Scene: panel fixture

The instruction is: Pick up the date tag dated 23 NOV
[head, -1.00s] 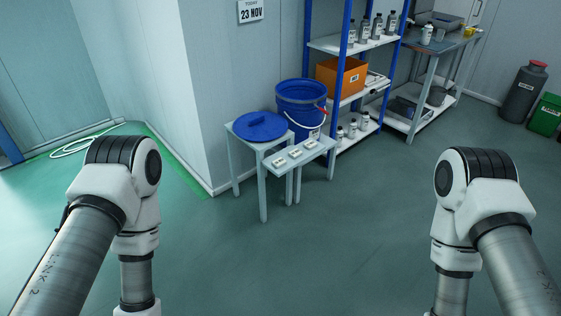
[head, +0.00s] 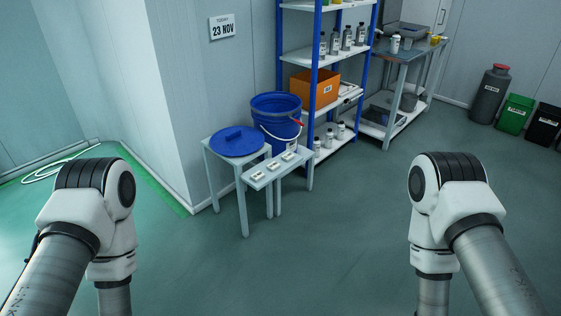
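Three small white tags lie in a row on a narrow grey stand: a near-left tag (head: 257,175), a middle tag (head: 274,165) and a far-right tag (head: 288,156). Their print is too small to read, so I cannot tell which one says 23 NOV. The narrow stand (head: 264,184) is in the middle of the head view. My two arms come in from the lower left and lower right, well short of the stand. Both grippers are below the picture.
A small table with a blue lid (head: 237,141) stands left of the tags, and a blue bucket (head: 276,119) stands behind them. A blue shelf rack (head: 313,85) with bottles and an orange box (head: 315,90) is behind. The floor (head: 330,240) in front is clear.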

